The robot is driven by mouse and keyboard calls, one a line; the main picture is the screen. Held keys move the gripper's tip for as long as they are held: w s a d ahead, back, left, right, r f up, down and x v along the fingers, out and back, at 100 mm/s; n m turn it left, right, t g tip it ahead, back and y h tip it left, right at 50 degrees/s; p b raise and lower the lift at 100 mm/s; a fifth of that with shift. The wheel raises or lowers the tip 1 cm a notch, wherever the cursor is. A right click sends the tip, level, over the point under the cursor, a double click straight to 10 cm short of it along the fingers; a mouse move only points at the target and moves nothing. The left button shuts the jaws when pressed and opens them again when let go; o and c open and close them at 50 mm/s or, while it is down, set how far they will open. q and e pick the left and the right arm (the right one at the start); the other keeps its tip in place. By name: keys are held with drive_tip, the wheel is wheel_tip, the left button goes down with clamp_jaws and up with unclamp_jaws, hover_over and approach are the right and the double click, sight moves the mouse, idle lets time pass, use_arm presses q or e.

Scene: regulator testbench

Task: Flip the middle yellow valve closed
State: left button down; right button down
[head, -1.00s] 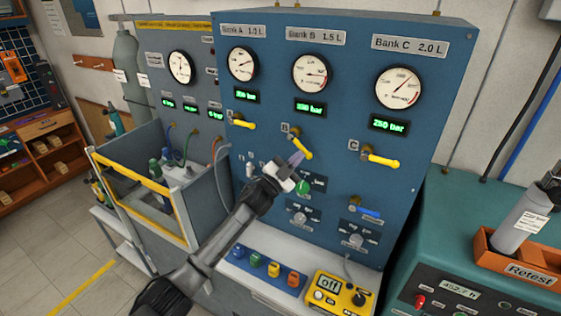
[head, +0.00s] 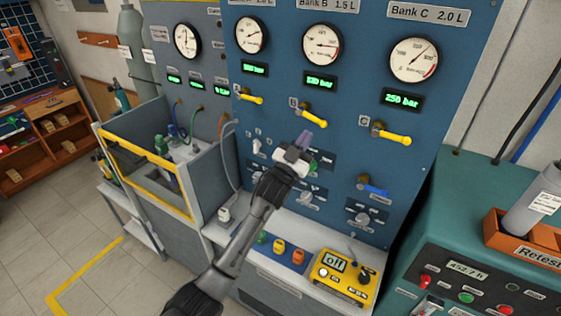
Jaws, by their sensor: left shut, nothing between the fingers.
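The middle yellow valve handle (head: 315,117) is under Bank B on the blue panel. It points right and slopes down, a little steeper than the handles on either side. My left gripper (head: 304,139) is just below this handle, with its purple fingertips pointing up toward the panel. It is shut and empty, and a small gap shows between the fingertips and the handle. My right gripper is out of view.
Yellow handles of Bank A (head: 251,99) and Bank C (head: 394,135) flank the middle one. A green knob, partly hidden, and a blue-handled valve (head: 373,189) sit lower. A yellow meter (head: 341,276) stands on the ledge below.

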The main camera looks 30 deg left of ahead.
use_arm(q)
drive_tip(key=b+v, duration=0.2)
drive_tip(key=v, duration=0.9)
drive_tip(key=shift+b, duration=0.3)
drive_tip(key=shift+a+r, duration=0.1)
drive_tip(key=shift+a, duration=0.05)
